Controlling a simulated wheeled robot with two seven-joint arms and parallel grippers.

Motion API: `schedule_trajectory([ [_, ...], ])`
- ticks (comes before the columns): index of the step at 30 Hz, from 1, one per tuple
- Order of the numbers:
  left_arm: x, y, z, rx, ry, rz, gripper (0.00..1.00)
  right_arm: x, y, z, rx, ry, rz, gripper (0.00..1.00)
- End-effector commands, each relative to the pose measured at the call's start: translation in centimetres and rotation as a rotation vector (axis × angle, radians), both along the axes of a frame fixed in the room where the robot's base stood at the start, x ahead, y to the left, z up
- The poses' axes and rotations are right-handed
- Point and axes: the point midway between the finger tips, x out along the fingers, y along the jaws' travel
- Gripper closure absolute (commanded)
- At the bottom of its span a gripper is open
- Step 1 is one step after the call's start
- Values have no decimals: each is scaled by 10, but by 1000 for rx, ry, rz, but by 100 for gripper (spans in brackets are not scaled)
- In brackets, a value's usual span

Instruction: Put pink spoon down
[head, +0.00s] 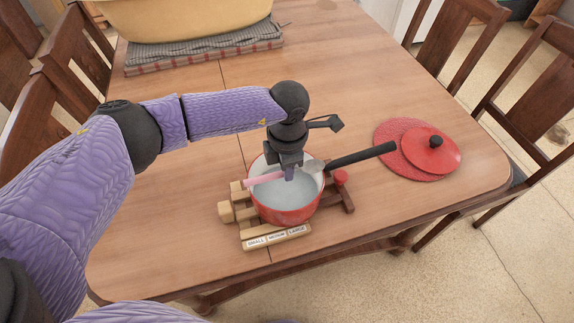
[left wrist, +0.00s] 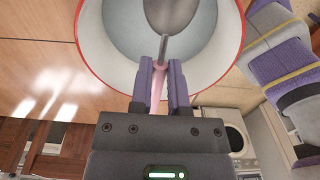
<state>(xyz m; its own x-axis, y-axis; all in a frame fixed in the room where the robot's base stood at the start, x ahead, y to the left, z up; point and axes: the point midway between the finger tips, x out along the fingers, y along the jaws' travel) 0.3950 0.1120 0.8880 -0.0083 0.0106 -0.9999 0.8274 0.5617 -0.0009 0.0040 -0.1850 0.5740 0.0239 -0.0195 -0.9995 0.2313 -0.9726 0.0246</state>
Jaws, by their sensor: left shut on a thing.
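The pink spoon (head: 262,178) has a pink handle and a grey metal bowl. It lies roughly level across the top of the red pot (head: 290,214), which is white inside and has a black handle pointing right. My left gripper (head: 290,173) reaches down over the pot and is shut on the spoon. In the left wrist view the gripper fingers (left wrist: 164,88) pinch the pink handle (left wrist: 157,88), with the metal bowl (left wrist: 170,12) ahead of them. I cannot tell whether the spoon touches the pot rim. My right gripper is not in view.
The pot stands on a wooden rack (head: 276,237) with size labels. A red lid (head: 432,158) lies on a red round mat (head: 392,136) to the right. A yellow basin (head: 180,18) sits on a folded cloth (head: 200,52) at the back. The table's left side is clear; chairs surround it.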

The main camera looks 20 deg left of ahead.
Motion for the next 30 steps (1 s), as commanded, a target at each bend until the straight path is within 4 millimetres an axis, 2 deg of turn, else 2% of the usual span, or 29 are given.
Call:
schedule_trajectory([
  [4, 0, 0, -5, 0, 0, 0, 100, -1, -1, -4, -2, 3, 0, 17],
  [5, 0, 0, -4, 0, 0, 0, 73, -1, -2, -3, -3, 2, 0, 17],
  [9, 0, 0, -4, 0, 0, 0, 44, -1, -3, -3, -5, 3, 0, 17],
  [17, 0, 0, -3, 0, 0, -1, 44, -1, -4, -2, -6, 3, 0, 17],
  [20, 1, 0, 10, 0, -2, -1, 44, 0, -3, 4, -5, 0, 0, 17],
  [27, 1, -1, 78, -1, -6, -3, 44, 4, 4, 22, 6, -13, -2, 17],
  [30, 1, -1, 100, 0, -4, -3, 44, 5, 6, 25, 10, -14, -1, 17],
])
